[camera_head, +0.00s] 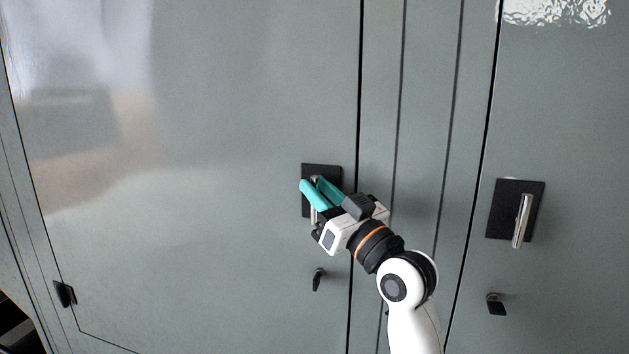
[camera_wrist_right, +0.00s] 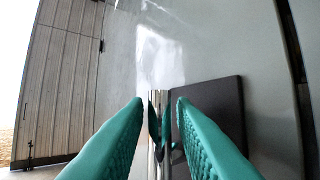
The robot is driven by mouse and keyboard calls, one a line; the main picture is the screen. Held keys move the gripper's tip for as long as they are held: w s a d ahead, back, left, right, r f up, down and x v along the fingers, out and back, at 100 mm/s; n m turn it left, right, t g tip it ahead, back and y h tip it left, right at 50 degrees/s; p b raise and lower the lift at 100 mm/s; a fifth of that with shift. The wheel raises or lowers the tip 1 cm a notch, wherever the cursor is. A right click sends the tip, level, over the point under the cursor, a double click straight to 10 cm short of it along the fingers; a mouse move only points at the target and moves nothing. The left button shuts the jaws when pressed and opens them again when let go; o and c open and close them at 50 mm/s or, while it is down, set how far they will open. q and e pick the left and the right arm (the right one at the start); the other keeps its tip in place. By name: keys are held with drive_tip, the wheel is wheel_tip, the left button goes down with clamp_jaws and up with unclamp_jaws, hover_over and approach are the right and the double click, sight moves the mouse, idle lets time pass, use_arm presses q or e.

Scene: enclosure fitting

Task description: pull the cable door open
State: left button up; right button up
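A large grey-green door (camera_head: 220,110) fills the left of the head view and looks closed. Its metal bar handle (camera_head: 314,185) sits on a black square plate (camera_head: 335,173) near the door's right edge. My right gripper (camera_head: 317,192) is at this handle. In the right wrist view its two teal fingers (camera_wrist_right: 160,108) are apart, one on each side of the metal handle (camera_wrist_right: 155,140), with narrow gaps visible. The black plate (camera_wrist_right: 222,105) lies behind the right finger. The gripper hides part of the handle. My left gripper is in neither view.
A second door (camera_head: 575,120) at the right has its own handle (camera_head: 522,220) on a black plate. Small black locks sit below each handle, at the left (camera_head: 318,279) and right (camera_head: 496,304). A black hinge (camera_head: 64,293) is at the left door's far edge.

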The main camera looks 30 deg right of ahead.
drive_tip(key=shift+w+a+r, duration=0.15)
drive_tip(key=shift+w+r, duration=0.15)
drive_tip(key=shift+w, duration=0.3)
clamp_jaws()
